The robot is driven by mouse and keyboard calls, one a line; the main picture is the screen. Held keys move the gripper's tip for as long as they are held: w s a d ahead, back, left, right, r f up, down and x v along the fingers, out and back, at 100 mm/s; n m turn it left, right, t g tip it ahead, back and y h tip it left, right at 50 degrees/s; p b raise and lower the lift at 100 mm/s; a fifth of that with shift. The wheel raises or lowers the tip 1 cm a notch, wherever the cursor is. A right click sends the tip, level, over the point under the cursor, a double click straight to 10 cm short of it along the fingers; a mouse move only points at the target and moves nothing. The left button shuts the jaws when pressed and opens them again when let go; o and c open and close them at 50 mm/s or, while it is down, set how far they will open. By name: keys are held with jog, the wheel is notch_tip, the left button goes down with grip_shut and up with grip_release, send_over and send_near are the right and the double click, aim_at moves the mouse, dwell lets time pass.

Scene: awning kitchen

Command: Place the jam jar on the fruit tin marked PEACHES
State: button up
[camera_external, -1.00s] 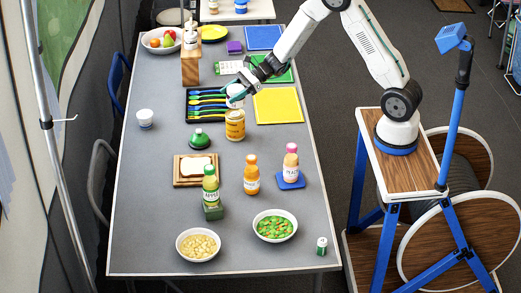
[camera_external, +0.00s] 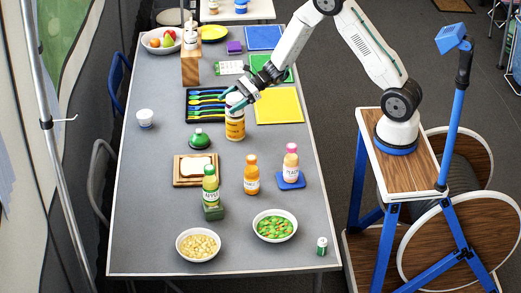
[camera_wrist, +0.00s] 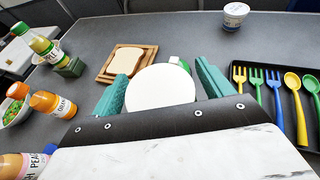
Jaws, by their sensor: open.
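A white-topped round jar (camera_external: 234,99), which looks like the jam jar, stands upright on a yellow-labelled tin (camera_external: 235,127) in the external view. The tin's wording is too small to read. My gripper (camera_external: 237,102) is open, with its teal fingers beside the jar near the tin's top. In the wrist view, the jar's round white lid (camera_wrist: 161,88) lies between the two spread fingertips of my gripper (camera_wrist: 162,75). The lid hides the jar's body and the tin there. Whether the fingers touch the jar cannot be told.
A cutlery tray (camera_external: 205,115) lies just left of the tin and a yellow mat (camera_external: 278,106) to the right. A green-topped object (camera_external: 200,139), bread on a board (camera_external: 194,171) and bottles stand nearer the front. The table's left side is mostly clear.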

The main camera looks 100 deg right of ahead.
jog(key=shift+r, duration=0.15)
jog(key=v, duration=1.1)
jog(key=s+a+r+n+g+y, duration=0.1)
jog(key=s+a+r+n+g, duration=0.3)
jog(key=a, duration=0.4)
jog(key=s+a+r+n+g+y, duration=0.1)
jog(key=s+a+r+n+y, duration=0.2)
jog(key=a+n, duration=0.45)
jog(key=s+a+r+n+g, duration=0.35)
jog(key=a+r+n, duration=0.2)
jog(key=a, duration=0.25)
jog(key=s+a+r+n+g+h, duration=0.1)
jog(key=s+a+n+h, duration=0.1)
jog(key=s+a+n, duration=0.3)
jog(key=s+r+n+g+h, duration=0.1)
jog(key=s+r+n+g, duration=0.1)
jog(key=s, duration=0.4)
jog(key=s+d+r+n+h, duration=0.1)
jog(key=s+d+n+h, duration=0.2)
jog(key=s+n+h, duration=0.3)
jog(key=s+n, duration=0.1)
jog(key=s, duration=0.2)
jog(key=shift+s, duration=0.35)
